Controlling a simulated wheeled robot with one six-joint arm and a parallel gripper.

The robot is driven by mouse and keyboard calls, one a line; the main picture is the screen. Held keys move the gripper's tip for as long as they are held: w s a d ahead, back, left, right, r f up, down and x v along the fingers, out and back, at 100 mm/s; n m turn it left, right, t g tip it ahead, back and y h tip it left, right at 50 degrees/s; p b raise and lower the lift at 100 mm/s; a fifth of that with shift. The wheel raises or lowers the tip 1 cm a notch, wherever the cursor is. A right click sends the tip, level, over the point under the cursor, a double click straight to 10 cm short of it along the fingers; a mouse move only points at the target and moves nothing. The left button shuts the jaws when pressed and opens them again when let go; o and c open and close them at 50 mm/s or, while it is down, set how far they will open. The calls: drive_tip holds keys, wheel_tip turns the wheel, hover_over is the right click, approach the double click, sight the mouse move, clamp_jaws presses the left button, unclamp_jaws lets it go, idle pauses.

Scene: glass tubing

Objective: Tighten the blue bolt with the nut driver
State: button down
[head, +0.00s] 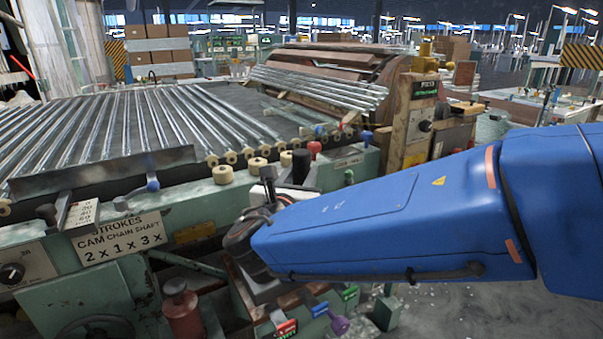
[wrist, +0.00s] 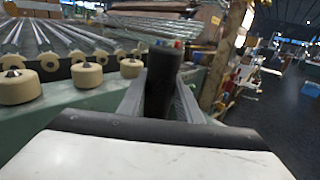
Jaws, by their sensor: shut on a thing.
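My gripper (wrist: 160,88) is shut on a thick black upright handle, which I take to be the nut driver (wrist: 162,75). The handle also shows in the head view (head: 300,167), above the green machine edge. Its lower end is hidden. A blue knob-like piece (head: 367,137) sits on the machine to the right of the handle, beyond a red knob (head: 314,148). Another blue piece (head: 152,184) is on a lever at the left. I cannot tell which is the blue bolt. Small red and blue spots show behind the handle in the wrist view.
Cream rollers (head: 223,174) line the edge of the glass tube bed (head: 120,130). A post with a yellow top (head: 424,60) stands at the right. Coloured tags and a purple knob (head: 338,324) are below my arm. Open floor lies at the lower right.

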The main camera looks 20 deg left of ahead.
drive_tip(key=shift+f, duration=0.6)
idle(1.9)
drive_tip(key=shift+r, duration=0.1)
